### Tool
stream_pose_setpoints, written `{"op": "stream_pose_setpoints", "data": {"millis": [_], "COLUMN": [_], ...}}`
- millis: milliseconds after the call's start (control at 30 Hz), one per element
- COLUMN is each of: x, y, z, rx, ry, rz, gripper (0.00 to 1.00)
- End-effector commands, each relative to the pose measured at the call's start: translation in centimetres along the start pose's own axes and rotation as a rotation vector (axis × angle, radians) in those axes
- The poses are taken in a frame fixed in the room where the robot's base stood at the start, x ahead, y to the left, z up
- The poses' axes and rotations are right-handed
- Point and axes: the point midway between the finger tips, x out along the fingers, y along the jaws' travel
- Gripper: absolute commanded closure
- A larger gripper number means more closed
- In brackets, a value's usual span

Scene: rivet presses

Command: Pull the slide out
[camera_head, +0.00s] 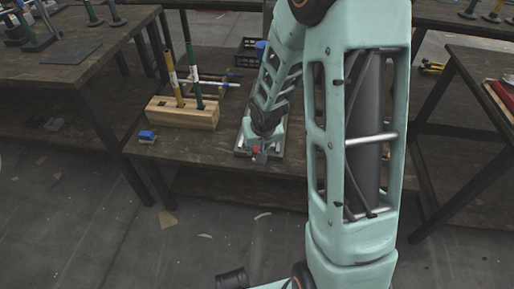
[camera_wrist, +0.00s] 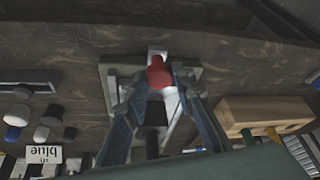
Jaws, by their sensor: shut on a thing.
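The slide is a narrow pale metal piece (camera_wrist: 170,102) on a grey-green base plate (camera_wrist: 193,72) in the wrist view. A rounded red knob (camera_wrist: 159,74) sits at its end. My gripper (camera_wrist: 162,80) is shut on the red knob, with one finger on each side of it. In the head view the base plate (camera_head: 241,150) lies on the low wooden shelf near its front edge. A bit of the red knob (camera_head: 257,149) shows below my gripper (camera_head: 259,153). My wrist and fingers hide much of the slide.
A wooden block (camera_head: 181,118) with upright rods stands left of the plate. A blue-capped piece (camera_head: 147,136) lies by the shelf edge. A dark crate (camera_head: 249,52) stands behind. A label (camera_wrist: 44,154) shows in the wrist view. The floor in front is mostly clear.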

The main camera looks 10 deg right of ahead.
Motion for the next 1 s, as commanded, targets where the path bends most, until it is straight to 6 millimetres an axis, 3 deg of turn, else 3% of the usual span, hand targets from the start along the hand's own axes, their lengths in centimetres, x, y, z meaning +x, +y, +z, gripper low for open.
{"op": "stream_pose_setpoints", "data": {"millis": [100, 133, 300, 667, 1000], "x": [0.0, 0.0, 0.0, -0.4, -4.9], "y": [-0.1, -0.1, -0.1, -0.1, 0.0], "z": [0.7, 0.7, 0.5, 0.3, 0.2], "rx": [-0.001, -0.001, -0.001, -0.001, 0.002], "ry": [-0.016, -0.017, -0.013, -0.007, -0.003], "rz": [0.000, 0.000, 0.000, -0.001, 0.001], "gripper": [1.00, 0.75, 0.59, 0.59, 0.59]}}
